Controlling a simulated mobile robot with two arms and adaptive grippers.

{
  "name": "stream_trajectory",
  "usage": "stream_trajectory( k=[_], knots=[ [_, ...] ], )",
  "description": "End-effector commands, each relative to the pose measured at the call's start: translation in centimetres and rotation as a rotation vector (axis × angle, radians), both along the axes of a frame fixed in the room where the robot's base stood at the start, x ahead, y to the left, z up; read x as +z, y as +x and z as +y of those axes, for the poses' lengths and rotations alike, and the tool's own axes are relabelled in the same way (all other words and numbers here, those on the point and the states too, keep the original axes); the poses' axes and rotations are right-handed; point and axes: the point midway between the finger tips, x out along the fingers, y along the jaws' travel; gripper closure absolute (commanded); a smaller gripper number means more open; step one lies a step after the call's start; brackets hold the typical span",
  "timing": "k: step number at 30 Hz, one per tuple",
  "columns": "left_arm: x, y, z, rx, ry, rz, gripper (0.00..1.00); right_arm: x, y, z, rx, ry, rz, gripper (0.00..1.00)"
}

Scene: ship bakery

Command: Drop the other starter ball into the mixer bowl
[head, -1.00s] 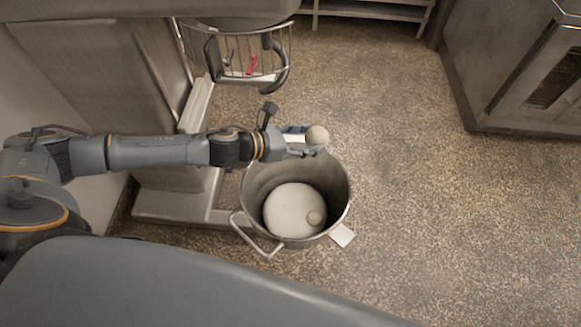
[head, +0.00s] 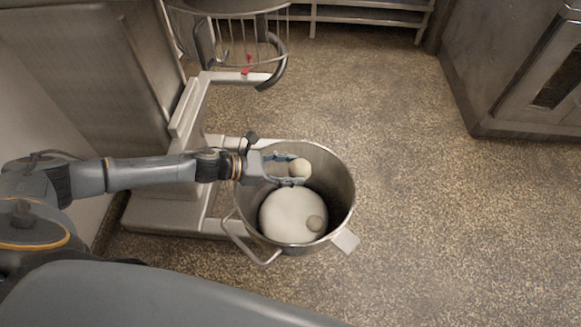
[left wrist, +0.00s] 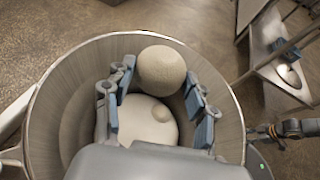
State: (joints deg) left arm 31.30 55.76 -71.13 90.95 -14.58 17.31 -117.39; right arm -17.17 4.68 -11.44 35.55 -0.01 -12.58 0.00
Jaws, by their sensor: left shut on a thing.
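My left gripper (head: 288,169) is shut on a pale starter ball (head: 300,168). It holds the ball inside the upper part of the steel mixer bowl (head: 341,187). In the left wrist view the held ball (left wrist: 162,69) sits between the blue finger pads, above the bowl's contents. A large pale mass (head: 283,213) lies in the bottom of the bowl, with the other starter ball (head: 316,223) on it. An arm (left wrist: 285,129), apparently my right one, shows at the right of the wrist view; its fingers are too small to read.
The mixer's wire guard (head: 240,40) stands behind the bowl, and its base (head: 160,214) lies at the left. A bowl handle (head: 248,243) juts out at the front left. A steel cabinet (head: 500,75) stands far right. The floor right of the bowl is clear.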

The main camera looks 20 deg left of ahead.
Motion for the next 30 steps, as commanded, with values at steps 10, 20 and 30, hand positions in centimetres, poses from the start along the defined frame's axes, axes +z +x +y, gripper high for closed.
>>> stream_trajectory(
  k=[10,20,30],
  knots=[
    [-0.3,0.0,0.0,0.0,-0.001,-0.001,0.78,-0.3,0.0,0.0,-0.001,0.0,-0.001,0.6],
    [-0.3,0.0,0.0,0.0,-0.001,-0.001,0.17,-0.3,0.0,0.3,-0.002,0.003,0.0,0.6],
    [0.2,-0.9,1.5,0.004,0.002,0.002,0.17,-0.3,0.0,0.1,0.0,0.002,0.001,0.6]
  ],
)
